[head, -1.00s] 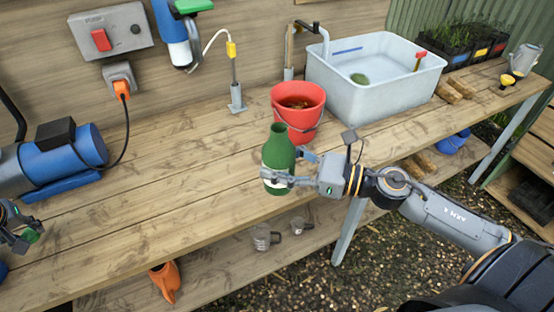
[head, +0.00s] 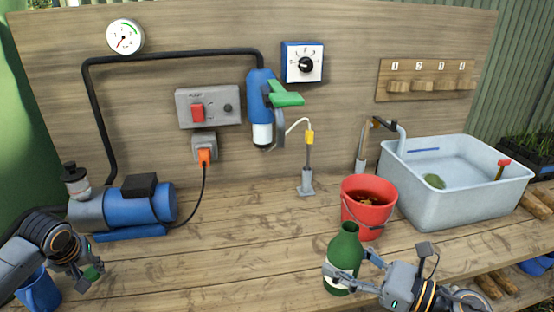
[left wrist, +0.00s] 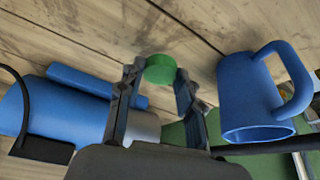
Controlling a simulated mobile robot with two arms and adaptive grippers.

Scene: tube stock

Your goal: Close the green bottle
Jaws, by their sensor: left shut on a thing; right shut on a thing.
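The green bottle (head: 345,250) is upright at the front of the bench, its neck open at the top with no cap on it. My right gripper (head: 345,275) is shut around its body, over a pale label. My left gripper (head: 88,277) is at the far left, well away from the bottle. It is shut on a small round green cap (left wrist: 160,68), which shows between the fingertips in the left wrist view and also in the head view (head: 93,272).
A blue mug (head: 38,290) stands close to my left gripper. A blue pump (head: 140,205) is behind it. A red bucket (head: 368,208) stands just behind the bottle, with a grey basin (head: 460,205) to the right. The bench middle is clear.

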